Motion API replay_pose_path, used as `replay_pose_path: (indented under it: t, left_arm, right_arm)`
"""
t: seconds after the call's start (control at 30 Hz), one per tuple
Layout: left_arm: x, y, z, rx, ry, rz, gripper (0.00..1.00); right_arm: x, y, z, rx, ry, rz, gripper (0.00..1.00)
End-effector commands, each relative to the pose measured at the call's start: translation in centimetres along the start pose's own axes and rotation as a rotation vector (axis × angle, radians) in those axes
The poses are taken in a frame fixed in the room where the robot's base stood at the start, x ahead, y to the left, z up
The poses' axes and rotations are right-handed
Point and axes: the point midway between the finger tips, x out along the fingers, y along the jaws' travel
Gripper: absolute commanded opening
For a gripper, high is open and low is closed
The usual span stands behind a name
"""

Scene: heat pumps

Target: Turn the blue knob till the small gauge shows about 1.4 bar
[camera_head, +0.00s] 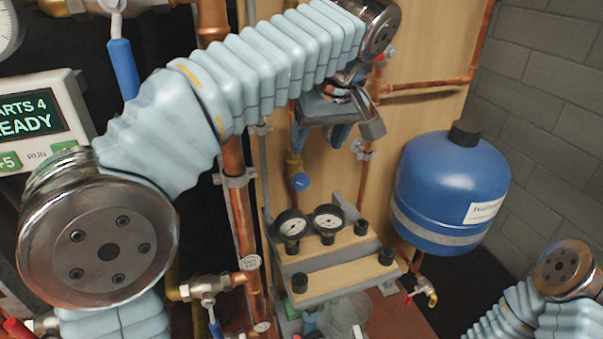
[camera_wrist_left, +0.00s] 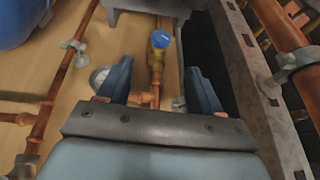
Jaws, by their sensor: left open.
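The blue knob (camera_head: 301,181) sits on a brass valve on a copper pipe against the wooden panel, below and left of my left gripper (camera_head: 343,132). In the left wrist view the knob (camera_wrist_left: 160,39) shows beyond and between the open blue fingers of the gripper (camera_wrist_left: 159,72), apart from them. A small gauge (camera_wrist_left: 99,77) with a pale face shows beside the picture-left finger, which partly hides it. Its needle is too small to read. I cannot make this gauge out in the head view. My right gripper is out of view.
Two dial gauges (camera_head: 309,221) stand on a wooden-topped rack below the knob. A blue tank (camera_head: 452,190) hangs to the right. A vertical copper pipe (camera_head: 236,190) with clamps runs left of the knob. A screen (camera_head: 40,122) is at far left.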

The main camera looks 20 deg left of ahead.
Motion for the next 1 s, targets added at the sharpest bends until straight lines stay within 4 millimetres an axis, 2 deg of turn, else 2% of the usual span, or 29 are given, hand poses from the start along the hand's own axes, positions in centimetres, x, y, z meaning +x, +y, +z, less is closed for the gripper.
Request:
replay_pose_path:
  t: [0.5, 0.7, 1.0]
  left_arm:
    - [10.8, -0.2, 0.1, 0.004, -0.001, -0.01, 0.65]
    - [12.8, -0.2, 0.0, 0.003, 0.001, -0.009, 0.65]
    - [13.2, -0.2, 0.0, 0.004, 0.001, -0.009, 0.65]
  right_arm:
    - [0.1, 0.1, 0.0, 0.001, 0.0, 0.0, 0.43]
    - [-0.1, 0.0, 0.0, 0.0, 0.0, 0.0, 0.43]
    - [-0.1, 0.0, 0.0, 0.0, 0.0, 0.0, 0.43]
